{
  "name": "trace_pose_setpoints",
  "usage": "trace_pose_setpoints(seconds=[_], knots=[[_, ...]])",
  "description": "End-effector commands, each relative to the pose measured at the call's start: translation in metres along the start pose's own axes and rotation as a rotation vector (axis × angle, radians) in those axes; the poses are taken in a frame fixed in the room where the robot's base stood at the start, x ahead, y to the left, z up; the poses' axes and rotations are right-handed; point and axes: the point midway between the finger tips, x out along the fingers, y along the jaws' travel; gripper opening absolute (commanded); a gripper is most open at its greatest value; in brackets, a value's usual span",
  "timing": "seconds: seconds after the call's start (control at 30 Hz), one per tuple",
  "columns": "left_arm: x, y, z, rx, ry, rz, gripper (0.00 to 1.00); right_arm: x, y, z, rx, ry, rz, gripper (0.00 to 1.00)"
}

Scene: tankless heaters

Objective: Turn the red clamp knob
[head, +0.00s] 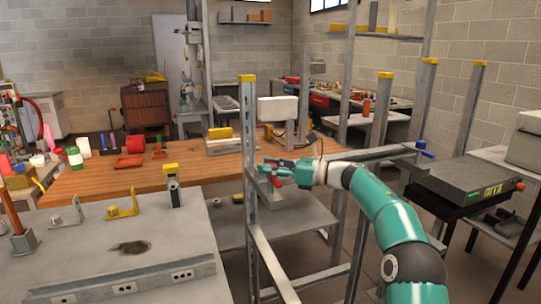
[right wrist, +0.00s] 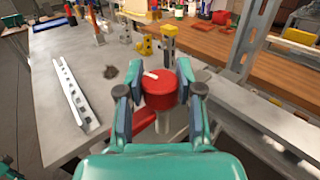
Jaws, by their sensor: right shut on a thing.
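The red clamp knob (right wrist: 159,90) is a red cylinder with a white mark on its top, in the middle of the right wrist view. My right gripper (right wrist: 156,84) has one finger on each side of it and is shut on it. In the head view my right gripper (head: 275,170) is beside a grey metal upright, and the knob is small and partly hidden by the fingers. Below the knob a pale shaft and a red part (right wrist: 143,115) show in the right wrist view. My left gripper is not in view in the head picture.
A grey metal upright (head: 249,140) with a yellow cap stands close to my right gripper. A grey worktable (head: 165,262) with yellow brackets is at the left. A wooden bench (head: 210,172) lies behind. A dark machine (head: 466,187) stands at the right.

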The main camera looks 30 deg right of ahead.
Motion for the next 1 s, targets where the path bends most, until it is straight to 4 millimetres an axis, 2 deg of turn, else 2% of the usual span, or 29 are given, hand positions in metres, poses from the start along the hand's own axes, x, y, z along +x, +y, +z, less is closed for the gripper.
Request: trace_pose_setpoints(seconds=[0.03,0.5,0.53,0.67,1.0], knots=[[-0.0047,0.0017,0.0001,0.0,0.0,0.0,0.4,-0.0003,-0.001,0.006,-0.002,-0.008,0.002,0.01],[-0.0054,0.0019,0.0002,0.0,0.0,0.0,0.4,-0.0005,-0.0003,0.0037,-0.002,-0.009,0.014,0.01],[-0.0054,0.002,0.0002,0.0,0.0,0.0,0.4,-0.0004,-0.0003,0.0037,-0.002,-0.009,0.014,0.4],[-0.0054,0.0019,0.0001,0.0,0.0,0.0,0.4,-0.0004,-0.0001,0.0028,-0.001,-0.007,0.015,0.62],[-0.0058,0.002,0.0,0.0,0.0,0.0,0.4,-0.002,0.0,0.001,0.0,-0.004,0.017,0.62]])
